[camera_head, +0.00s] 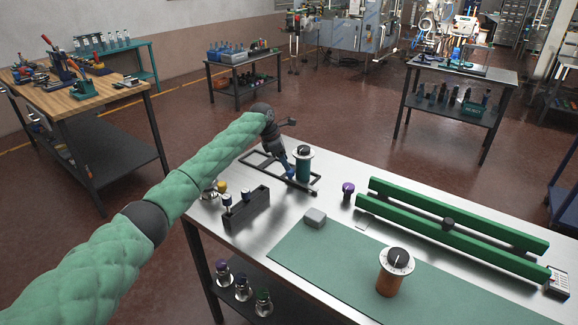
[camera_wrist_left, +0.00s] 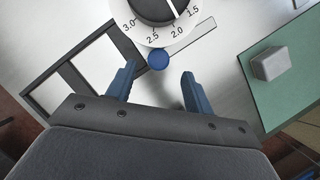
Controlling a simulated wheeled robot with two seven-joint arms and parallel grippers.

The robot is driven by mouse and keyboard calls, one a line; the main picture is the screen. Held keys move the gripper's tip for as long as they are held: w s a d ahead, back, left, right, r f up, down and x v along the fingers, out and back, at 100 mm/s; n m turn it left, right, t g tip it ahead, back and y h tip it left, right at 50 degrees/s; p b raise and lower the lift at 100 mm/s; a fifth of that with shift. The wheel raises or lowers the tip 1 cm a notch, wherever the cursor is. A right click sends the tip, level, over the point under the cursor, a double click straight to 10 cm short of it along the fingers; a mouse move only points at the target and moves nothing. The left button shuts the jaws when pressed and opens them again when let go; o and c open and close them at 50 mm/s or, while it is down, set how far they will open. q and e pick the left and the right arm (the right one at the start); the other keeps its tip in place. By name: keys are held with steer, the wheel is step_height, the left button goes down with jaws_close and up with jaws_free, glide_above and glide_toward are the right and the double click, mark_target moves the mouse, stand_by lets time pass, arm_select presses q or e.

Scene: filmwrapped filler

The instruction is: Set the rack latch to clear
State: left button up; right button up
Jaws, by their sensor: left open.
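My left gripper (camera_head: 290,173) reaches over the far left of the steel table, its blue fingers pointing down. In the left wrist view the fingers (camera_wrist_left: 159,84) are apart and empty. A blue ball knob (camera_wrist_left: 158,59) lies just beyond the fingertips, roughly centred between them, beside a pale grey bar (camera_wrist_left: 195,37). A flat black frame (camera_head: 263,152) lies beside the post. I cannot tell which part is the rack latch. No clear mark is readable.
A black block holding small vials (camera_head: 246,209) stands nearer. A grey box (camera_head: 316,217), purple-topped piece (camera_head: 348,189), copper dial post (camera_head: 390,283) and long green rails (camera_head: 450,223) are to the right. The green mat (camera_head: 330,262) is partly bare.

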mark_target(301, 181)
arm_select(q)
steer(key=p+x, duration=0.1)
steer(key=x, duration=0.3)
steer(key=shift+w+a, duration=0.1)
steer(key=shift+w, duration=0.05)
steer(key=shift+d+f, duration=0.2)
steer(key=shift+f, duration=0.35)
arm_select(e)
steer(key=shift+s+d+f, duration=0.15)
steer(key=shift+d+f, duration=0.1)
steer(key=shift+f, duration=0.7)
steer(key=shift+s+d+f, duration=0.1)
steer(key=shift+d+f, duration=0.1)
steer(key=shift+f, duration=0.7)
arm_select(q)
jaws_close()
